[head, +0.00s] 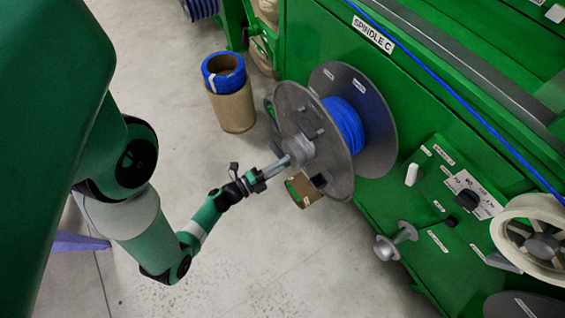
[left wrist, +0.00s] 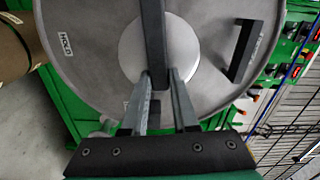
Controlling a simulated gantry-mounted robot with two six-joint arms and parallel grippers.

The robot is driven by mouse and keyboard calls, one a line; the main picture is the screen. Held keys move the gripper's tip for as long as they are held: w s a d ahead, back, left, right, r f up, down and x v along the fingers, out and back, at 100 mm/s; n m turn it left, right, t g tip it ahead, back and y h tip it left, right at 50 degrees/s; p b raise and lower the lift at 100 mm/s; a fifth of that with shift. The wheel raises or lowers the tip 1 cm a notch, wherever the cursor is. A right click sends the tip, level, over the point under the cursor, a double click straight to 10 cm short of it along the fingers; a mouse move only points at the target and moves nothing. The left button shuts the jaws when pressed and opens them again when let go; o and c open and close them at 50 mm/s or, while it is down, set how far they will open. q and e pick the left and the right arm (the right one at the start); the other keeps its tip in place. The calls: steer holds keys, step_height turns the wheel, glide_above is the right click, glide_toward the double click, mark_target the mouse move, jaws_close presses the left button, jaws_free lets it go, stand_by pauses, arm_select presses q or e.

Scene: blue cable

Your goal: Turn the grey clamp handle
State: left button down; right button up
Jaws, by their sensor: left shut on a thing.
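The grey clamp handle (left wrist: 153,38) shows in the left wrist view as a dark bar crossing a pale round hub (left wrist: 184,50) on the reel's face. My left gripper (left wrist: 160,78) is shut on the lower end of this bar, one finger on each side. In the head view my left gripper (head: 287,162) reaches the middle of the grey reel flange (head: 334,170) from the lower left. There the fingers and the hub overlap, so the handle's outline is hard to make out. My right gripper is not in view.
The reel carries blue cable (head: 346,126) and sits against a green machine (head: 420,100) marked SPINDLE C. A brown drum (head: 234,108) with a blue ring stands left of it. A control panel (head: 470,192) is at the right. The floor (head: 270,260) is mostly clear.

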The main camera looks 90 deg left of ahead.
arm_select(q)
steer(key=shift+f+m, duration=0.15)
steer(key=shift+m, duration=0.45)
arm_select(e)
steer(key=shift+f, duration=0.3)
arm_select(q)
steer(key=c, duration=0.7)
jaws_free()
